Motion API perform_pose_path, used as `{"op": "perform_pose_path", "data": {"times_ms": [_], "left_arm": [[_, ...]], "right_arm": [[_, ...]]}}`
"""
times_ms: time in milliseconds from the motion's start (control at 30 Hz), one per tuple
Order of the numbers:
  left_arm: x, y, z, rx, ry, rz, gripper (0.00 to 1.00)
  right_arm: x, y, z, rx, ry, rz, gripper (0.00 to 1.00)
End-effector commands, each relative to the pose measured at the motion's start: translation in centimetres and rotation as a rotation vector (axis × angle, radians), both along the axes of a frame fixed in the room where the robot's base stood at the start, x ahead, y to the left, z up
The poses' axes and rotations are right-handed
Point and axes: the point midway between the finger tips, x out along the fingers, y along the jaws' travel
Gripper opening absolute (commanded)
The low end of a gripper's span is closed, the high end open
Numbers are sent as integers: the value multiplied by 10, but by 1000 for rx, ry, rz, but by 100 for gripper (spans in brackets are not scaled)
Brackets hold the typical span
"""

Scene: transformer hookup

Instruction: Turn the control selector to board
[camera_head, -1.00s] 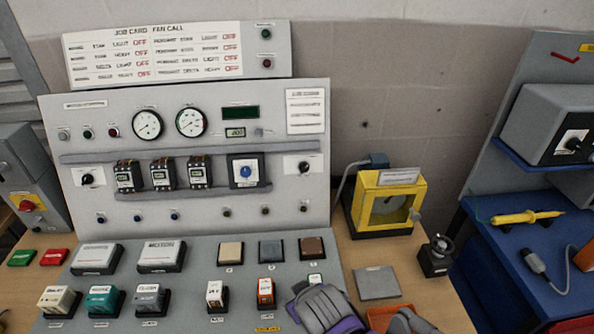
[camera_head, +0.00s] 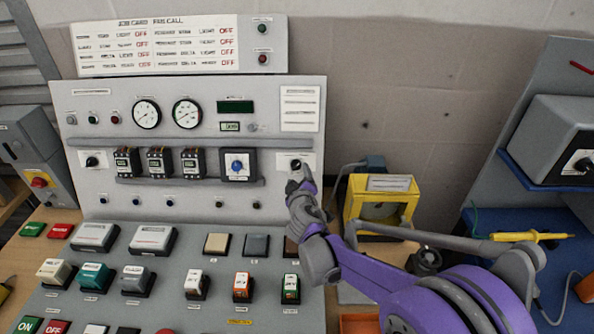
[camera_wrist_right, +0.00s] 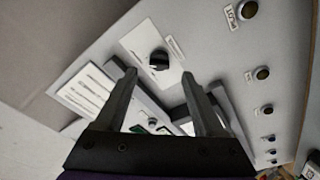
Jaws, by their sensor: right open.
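A black rotary knob on a white plate (camera_head: 295,164) sits at the right end of the upright grey panel. Its label is too small to read in the head view. In the right wrist view the same knob (camera_wrist_right: 159,59) lies just beyond and between my fingertips. My right gripper (camera_head: 299,181) is in front of and slightly below the knob in the head view, and its open fingers (camera_wrist_right: 159,76) hold nothing. Contact with the knob is not visible. My left gripper is not in view.
A blue knob (camera_head: 238,167) and another black knob (camera_head: 91,160) are on the same panel. Several small breakers stand on a rail between them. A yellow-framed box (camera_head: 383,190) stands to the right. Several blocks and buttons fill the sloped desk.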

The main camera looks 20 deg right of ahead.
Motion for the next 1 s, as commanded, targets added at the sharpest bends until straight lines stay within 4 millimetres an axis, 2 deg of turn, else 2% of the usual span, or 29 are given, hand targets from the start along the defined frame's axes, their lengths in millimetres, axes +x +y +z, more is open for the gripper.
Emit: {"op": "perform_pose_path", "data": {"times_ms": [100,300,667,1000], "left_arm": [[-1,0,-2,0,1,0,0],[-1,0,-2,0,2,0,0],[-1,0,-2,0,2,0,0],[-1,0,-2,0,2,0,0]], "right_arm": [[20,-8,-6,1,0,-2,71],[40,-15,-11,1,0,-1,71],[45,-17,-13,1,0,-1,71],[45,-17,-13,1,0,-1,11]]}}
